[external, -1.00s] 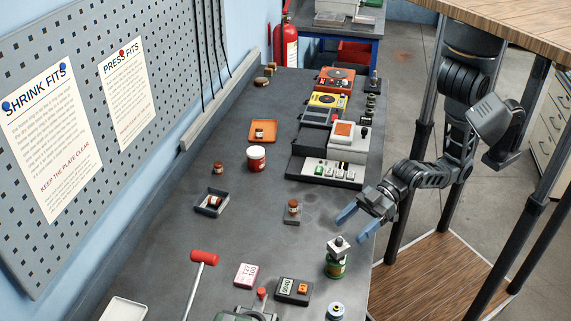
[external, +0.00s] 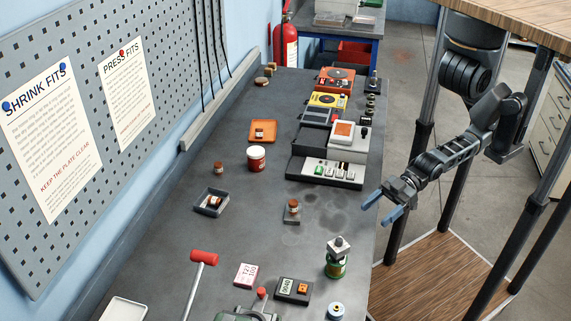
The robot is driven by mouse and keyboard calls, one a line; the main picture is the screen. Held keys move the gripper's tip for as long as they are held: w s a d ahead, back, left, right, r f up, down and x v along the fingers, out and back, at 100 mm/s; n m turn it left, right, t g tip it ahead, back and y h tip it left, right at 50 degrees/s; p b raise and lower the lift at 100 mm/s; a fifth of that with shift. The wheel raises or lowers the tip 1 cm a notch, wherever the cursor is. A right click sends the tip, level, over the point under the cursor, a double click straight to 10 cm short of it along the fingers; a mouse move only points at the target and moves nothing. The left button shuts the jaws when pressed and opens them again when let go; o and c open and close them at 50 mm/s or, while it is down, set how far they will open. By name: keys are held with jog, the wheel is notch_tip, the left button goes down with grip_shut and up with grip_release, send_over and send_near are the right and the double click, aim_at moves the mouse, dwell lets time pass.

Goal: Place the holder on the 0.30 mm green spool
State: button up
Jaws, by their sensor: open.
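The green spool (external: 336,269) stands upright near the bench's right edge. A pale square block with a dark knob on top, which looks like the holder (external: 338,246), sits on top of it and looks slightly turned. I cannot read the 0.30 mm label or see how the holder is seated. My gripper (external: 382,208) has its two blue fingers spread and empty. It is beyond the bench's right edge, above and to the right of the spool, apart from both things.
The grey bench (external: 270,245) has clear room between.

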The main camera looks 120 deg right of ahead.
jog(key=s+d+r+h, duration=0.1)
jog(key=s, duration=1.2)
jog(key=shift+s+d, duration=0.3)
jog(key=shift+s, duration=0.1)
